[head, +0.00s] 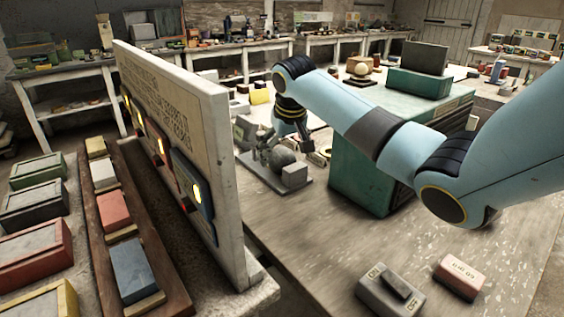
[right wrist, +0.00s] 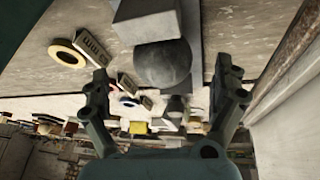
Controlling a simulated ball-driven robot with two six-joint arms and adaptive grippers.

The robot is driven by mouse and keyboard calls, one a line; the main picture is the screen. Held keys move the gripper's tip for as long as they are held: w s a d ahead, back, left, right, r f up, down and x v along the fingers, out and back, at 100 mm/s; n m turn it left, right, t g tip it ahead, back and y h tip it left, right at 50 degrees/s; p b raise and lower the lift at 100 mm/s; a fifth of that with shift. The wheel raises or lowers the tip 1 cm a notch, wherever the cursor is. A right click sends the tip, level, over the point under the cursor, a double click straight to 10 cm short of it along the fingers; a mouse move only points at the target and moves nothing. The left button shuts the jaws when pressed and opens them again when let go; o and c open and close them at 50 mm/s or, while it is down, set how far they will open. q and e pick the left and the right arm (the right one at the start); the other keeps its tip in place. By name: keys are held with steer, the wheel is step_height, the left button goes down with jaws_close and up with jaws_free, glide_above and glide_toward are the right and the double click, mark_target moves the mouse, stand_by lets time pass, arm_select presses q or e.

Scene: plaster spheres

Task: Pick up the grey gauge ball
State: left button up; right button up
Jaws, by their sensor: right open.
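The grey gauge ball (head: 283,158) sits on a grey stand with a pale block beside it, on the table behind the upright panel. In the right wrist view the ball (right wrist: 163,63) is dark grey and round, and lies between the two fingers with space on either side. My right gripper (head: 279,147) is open, pointing down close over the ball, and partly covers it in the head view. It also shows in the right wrist view (right wrist: 161,70). My left gripper is not in view.
A tall pale panel (head: 222,170) with lit lamps stands left of the stand. A green cabinet (head: 358,165) stands to the right under my right arm. A grey switch box (head: 390,290) and a pink block (head: 459,277) lie at the front. The table between is clear.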

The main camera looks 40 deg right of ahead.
mark_target(282, 161)
steer(key=x, duration=0.5)
steer(key=shift+w+a+f, duration=0.1)
steer(key=shift+a+f, duration=0.05)
steer(key=shift+c, duration=0.4)
steer(key=c, duration=1.6)
steer(key=shift+c, duration=0.2)
